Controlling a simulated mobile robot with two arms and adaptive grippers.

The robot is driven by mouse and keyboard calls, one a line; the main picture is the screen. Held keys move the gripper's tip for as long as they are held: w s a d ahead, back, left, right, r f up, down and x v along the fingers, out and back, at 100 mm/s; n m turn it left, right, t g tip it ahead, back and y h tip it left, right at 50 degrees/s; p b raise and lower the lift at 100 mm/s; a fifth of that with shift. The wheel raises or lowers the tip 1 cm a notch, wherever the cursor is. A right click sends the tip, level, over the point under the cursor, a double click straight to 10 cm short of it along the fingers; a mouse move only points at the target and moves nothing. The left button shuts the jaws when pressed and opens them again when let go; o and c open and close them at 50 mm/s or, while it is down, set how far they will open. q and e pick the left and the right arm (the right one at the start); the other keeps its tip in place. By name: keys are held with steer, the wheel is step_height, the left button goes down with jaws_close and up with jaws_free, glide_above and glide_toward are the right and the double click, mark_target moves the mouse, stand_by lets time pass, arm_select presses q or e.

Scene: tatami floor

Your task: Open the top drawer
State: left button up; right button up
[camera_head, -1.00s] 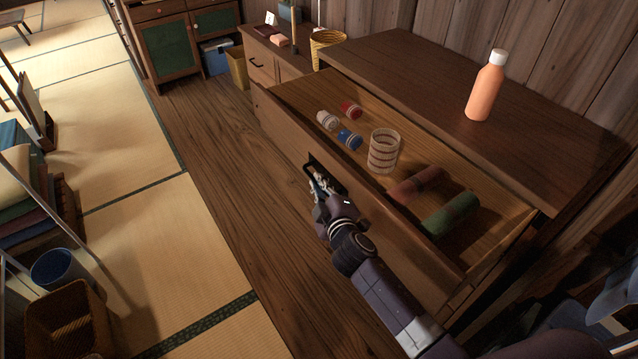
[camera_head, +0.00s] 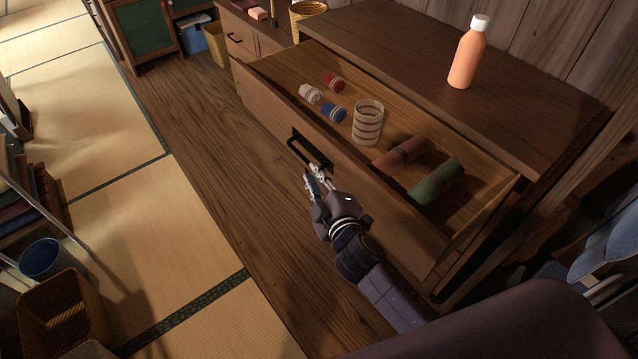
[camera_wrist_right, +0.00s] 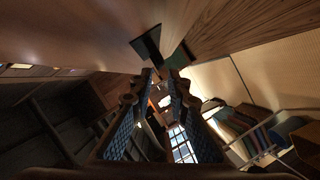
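The top drawer (camera_head: 385,205) of the wooden dresser is pulled well out, with its contents showing. Its dark handle (camera_head: 308,148) is on the front face and also shows ahead of the fingers in the right wrist view (camera_wrist_right: 150,42). My right gripper (camera_head: 315,176) is just in front of the handle, toward the floor side, and looks clear of it. In the right wrist view its two blue-textured fingers (camera_wrist_right: 155,115) stand apart with nothing between them. My left gripper is not in view.
The drawer holds a striped cup (camera_head: 368,124), small red, white and blue rolls, and red and green rolled cloths (camera_head: 436,181). An orange bottle (camera_head: 467,58) stands on the dresser top (camera_head: 400,50). The wooden floor (camera_head: 225,180) before the drawer is clear; baskets stand at lower left.

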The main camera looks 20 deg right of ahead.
steer(key=v, duration=0.3)
steer(key=shift+s, duration=0.3)
steer(key=s+d+f+m+g, duration=0.15)
steer(key=s+f, duration=0.35)
steer(key=f, duration=0.6)
steer(key=s+d+f+m+g, duration=0.1)
steer(key=s+f+g, duration=0.3)
steer(key=f, duration=0.7)
steer(key=s+d+f+m+g, duration=0.15)
steer(key=s+f, duration=0.35)
steer(key=f, duration=0.6)
steer(key=s+d+f+m+g, duration=0.1)
steer(key=s+f, duration=0.4)
steer(key=s, duration=0.5)
steer(key=s+d+f+m+g, duration=0.1)
steer(key=s+f+g, duration=0.3)
steer(key=s, duration=0.7)
steer(key=s+d+f+m+g, duration=0.1)
steer(key=s+f+m+g, duration=0.1)
steer(key=s+f, duration=0.6)
steer(key=s+m, duration=0.1)
steer(key=s, duration=0.2)
steer(key=shift+f+h+p, duration=0.25)
steer(key=shift+h+p, duration=0.05)
